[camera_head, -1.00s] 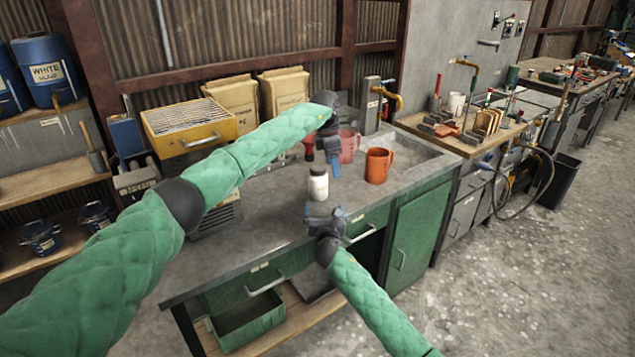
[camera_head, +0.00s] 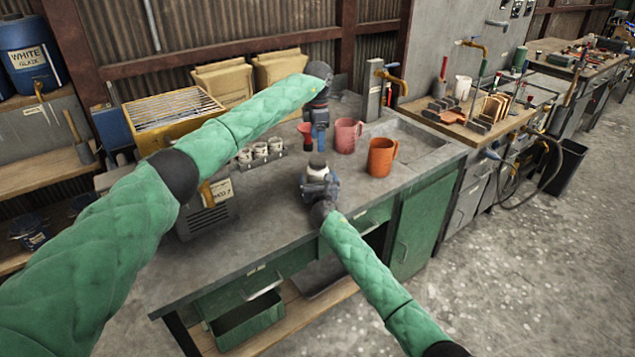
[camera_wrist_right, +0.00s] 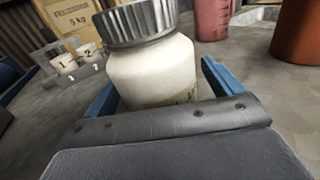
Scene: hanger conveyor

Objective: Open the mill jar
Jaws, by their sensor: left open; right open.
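The mill jar, white with a ribbed grey lid, stands upright on the bench. In the head view only its top (camera_head: 317,160) shows above my right gripper (camera_head: 319,178), which hides the rest. In the right wrist view the white jar body (camera_wrist_right: 160,72) and grey lid (camera_wrist_right: 140,22) are close. The open blue fingers of my right gripper (camera_wrist_right: 160,92) lie on either side of the body; I cannot tell whether they touch it. My left gripper (camera_head: 319,142) points down just beyond the jar in the head view, open and holding nothing.
A pink jug (camera_head: 347,136) and an orange jug (camera_head: 381,157) stand right of the jar. A red object (camera_head: 306,136) is beside my left gripper. Small numbered jars (camera_head: 260,150) sit in a rack to the left. The bench front (camera_head: 245,225) is clear.

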